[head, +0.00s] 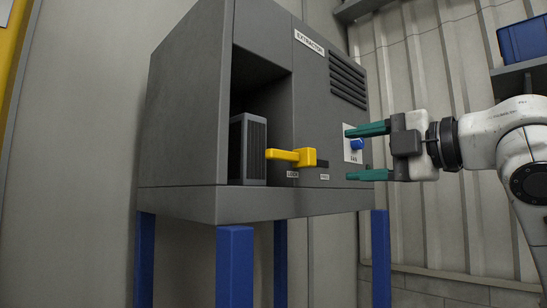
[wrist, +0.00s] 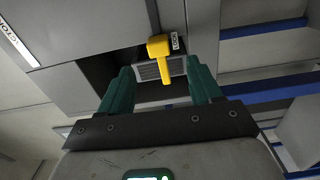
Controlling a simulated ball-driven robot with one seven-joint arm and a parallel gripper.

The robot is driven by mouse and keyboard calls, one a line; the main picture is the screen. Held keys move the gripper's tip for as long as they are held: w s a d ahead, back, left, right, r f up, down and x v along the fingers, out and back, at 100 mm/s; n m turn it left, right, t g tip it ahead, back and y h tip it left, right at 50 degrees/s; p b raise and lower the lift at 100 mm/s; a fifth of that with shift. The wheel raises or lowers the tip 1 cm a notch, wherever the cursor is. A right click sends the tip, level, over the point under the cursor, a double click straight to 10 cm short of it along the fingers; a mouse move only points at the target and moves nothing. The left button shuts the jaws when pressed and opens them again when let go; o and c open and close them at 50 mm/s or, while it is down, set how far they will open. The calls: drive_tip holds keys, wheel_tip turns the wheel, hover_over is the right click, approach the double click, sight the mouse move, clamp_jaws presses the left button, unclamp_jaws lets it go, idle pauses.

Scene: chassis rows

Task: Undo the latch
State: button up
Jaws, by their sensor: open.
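The latch is a yellow handle (head: 285,156) on the front of the grey extractor cabinet (head: 180,130). Its bar points left from a block, across the edge of an open bay and in front of a vented unit (head: 254,150). My gripper (head: 349,153) is open and empty, with teal fingers, right of the latch in the head view. In the wrist view the yellow handle (wrist: 160,56) appears between and beyond the fingertips (wrist: 160,68), apart from them. The vented unit (wrist: 158,69) shows behind it.
Small labels sit below the latch (head: 292,174). A white panel with a blue knob (head: 357,144) is on the cabinet, close to my fingers in the head view. The cabinet stands on blue legs (head: 235,265). A blue bin (head: 524,40) is on a shelf at upper right.

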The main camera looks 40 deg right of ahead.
sight(313, 157)
drive_tip(key=w+p, duration=0.1)
drive_tip(key=w, duration=0.2)
drive_tip(key=w+p, duration=0.1)
drive_tip(key=w, duration=0.3)
drive_tip(key=w+a+p, duration=0.1)
drive_tip(key=w, duration=0.3)
drive_tip(key=shift+r, duration=0.2)
clamp_jaws()
idle(0.3)
